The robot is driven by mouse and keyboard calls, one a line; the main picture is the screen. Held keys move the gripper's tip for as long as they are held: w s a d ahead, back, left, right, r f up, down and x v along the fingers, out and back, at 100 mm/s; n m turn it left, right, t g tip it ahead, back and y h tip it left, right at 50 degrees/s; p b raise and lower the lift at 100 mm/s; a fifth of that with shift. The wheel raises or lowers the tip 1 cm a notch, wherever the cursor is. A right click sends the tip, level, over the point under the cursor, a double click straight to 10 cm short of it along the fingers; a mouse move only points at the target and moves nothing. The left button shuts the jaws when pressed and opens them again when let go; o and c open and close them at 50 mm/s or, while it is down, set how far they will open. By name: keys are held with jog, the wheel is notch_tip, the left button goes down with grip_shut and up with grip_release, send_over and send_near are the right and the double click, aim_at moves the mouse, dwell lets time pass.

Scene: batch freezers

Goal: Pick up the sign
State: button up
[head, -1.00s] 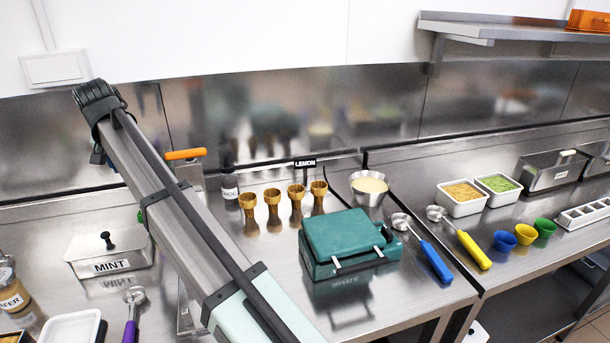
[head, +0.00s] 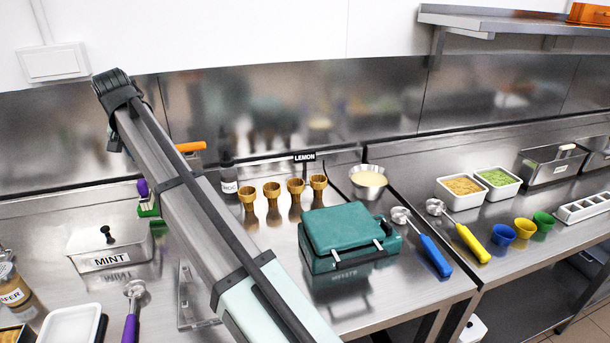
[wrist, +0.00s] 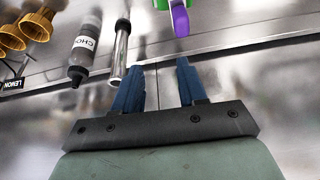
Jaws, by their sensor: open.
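The sign (head: 304,157), a small black plate reading LEMON, stands at the back of the counter behind the row of gold cone-shaped holders in the head view. It also shows at the left edge of the wrist view (wrist: 12,85), partly cut off. My gripper (wrist: 157,75) is open with nothing between its blue fingers. The sign lies well to the left of the fingers in the wrist view. In the head view my arm hides the gripper.
Gold holders (head: 295,187), a teal waffle iron (head: 340,235) and a metal bowl (head: 368,181) stand near the sign.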

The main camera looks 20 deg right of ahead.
jog(key=w+d+m+h, duration=0.15)
jog(key=w+d, duration=0.35)
jog(key=d, duration=0.9)
jog(key=w+d+m, duration=0.3)
jog(key=w+d, duration=0.1)
jog(key=d, duration=1)
jog(key=n+g+y, duration=0.2)
jog(key=n+g, duration=0.3)
jog(key=n, duration=1.7)
send_over(305, 155)
notch_tip(305, 155, down, 2)
jog(key=f, duration=0.8)
jog(key=shift+w+f, duration=0.1)
jog(key=shift+w, duration=0.1)
jog(key=shift+s+a+f, duration=0.1)
jog(key=shift+f, duration=1.15)
jog(key=shift+s+f, duration=0.1)
jog(key=shift+f, duration=1.15)
